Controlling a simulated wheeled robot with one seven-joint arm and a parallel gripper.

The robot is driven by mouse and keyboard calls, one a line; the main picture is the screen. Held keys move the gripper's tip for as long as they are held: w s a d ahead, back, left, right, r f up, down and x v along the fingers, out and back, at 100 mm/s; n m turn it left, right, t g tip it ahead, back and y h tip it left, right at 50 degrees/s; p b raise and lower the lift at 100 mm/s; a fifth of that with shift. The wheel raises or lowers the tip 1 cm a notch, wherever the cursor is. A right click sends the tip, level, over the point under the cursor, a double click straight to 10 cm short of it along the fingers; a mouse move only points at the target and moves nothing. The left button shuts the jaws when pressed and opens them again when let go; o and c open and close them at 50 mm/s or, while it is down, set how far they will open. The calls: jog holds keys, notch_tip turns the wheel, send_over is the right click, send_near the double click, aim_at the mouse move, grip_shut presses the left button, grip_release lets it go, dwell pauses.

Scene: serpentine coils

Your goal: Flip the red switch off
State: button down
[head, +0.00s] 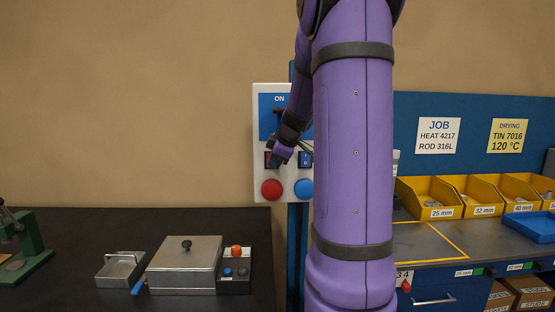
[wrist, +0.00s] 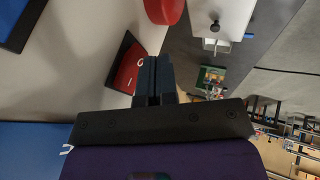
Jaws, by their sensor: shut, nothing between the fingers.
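The red switch (head: 267,158) is a rocker in a dark frame on the upright white panel (head: 259,124), mostly hidden behind my gripper in the head view. In the wrist view the red switch (wrist: 127,70) shows a pale round mark, and its dark frame is partly covered by my fingers. Which side of the rocker is pressed in I cannot tell. My gripper (head: 276,162) is shut and empty, with its fingertips right at the switch. In the wrist view the fingers (wrist: 154,78) lie together over the switch's edge; whether they touch it is unclear.
A blue switch (head: 305,158) sits to the right, with a red button (head: 271,189) and a blue button (head: 303,188) below. A metal box (head: 184,266) stands on the dark bench at left; yellow bins (head: 430,197) are at right.

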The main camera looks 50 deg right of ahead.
jog(key=shift+w+d, duration=0.35)
jog(key=shift+d, duration=0.05)
jog(key=shift+f, duration=0.15)
jog(key=shift+w+d+f, duration=0.3)
jog(key=shift+f, duration=0.3)
jog(key=shift+r, duration=0.1)
